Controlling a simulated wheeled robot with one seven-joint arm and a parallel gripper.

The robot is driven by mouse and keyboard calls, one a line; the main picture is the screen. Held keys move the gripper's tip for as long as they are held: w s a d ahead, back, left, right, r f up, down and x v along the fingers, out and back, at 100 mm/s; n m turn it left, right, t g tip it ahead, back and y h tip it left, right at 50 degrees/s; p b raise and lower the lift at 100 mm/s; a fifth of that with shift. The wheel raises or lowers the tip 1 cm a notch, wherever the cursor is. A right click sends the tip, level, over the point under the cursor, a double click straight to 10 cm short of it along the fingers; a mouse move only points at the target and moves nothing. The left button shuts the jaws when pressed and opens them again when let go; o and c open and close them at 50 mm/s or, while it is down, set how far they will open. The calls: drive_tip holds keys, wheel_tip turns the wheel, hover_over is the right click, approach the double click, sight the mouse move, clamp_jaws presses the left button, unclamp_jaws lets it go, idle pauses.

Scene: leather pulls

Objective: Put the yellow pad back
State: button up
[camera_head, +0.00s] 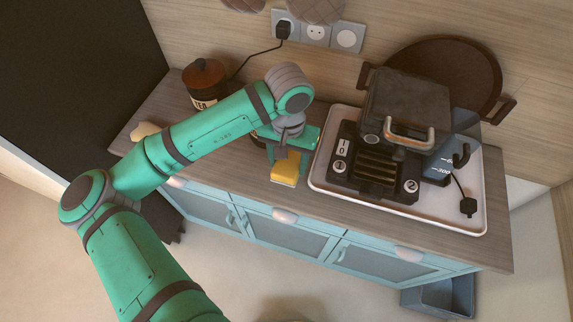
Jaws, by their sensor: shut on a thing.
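The yellow pad (285,172) is a small block with a paler lower edge, over the front part of the wooden counter, left of the white tray. My gripper (287,157) points down and is shut on the yellow pad; its fingers are partly hidden by the green gripper body. I cannot tell whether the pad touches the counter or is held just above it.
A tea jar (204,85) stands at the back left. A round brown pan (460,65) leans on the wall. Bare counter (245,190) lies at the front left.

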sight(287, 166)
drive_tip(key=shift+w+a+f, duration=0.1)
drive_tip(key=shift+w+f, duration=0.35)
drive_tip(key=shift+f, duration=0.05)
drive_tip(key=shift+w+f, duration=0.2)
drive_tip(key=shift+f, duration=0.8)
drive_tip(key=shift+w+f, duration=0.15)
drive_tip(key=shift+f, duration=0.85)
drive_tip(key=o, duration=1.2)
wheel_tip(287, 166, up, 12)
drive_tip(key=shift+a+r, duration=0.1)
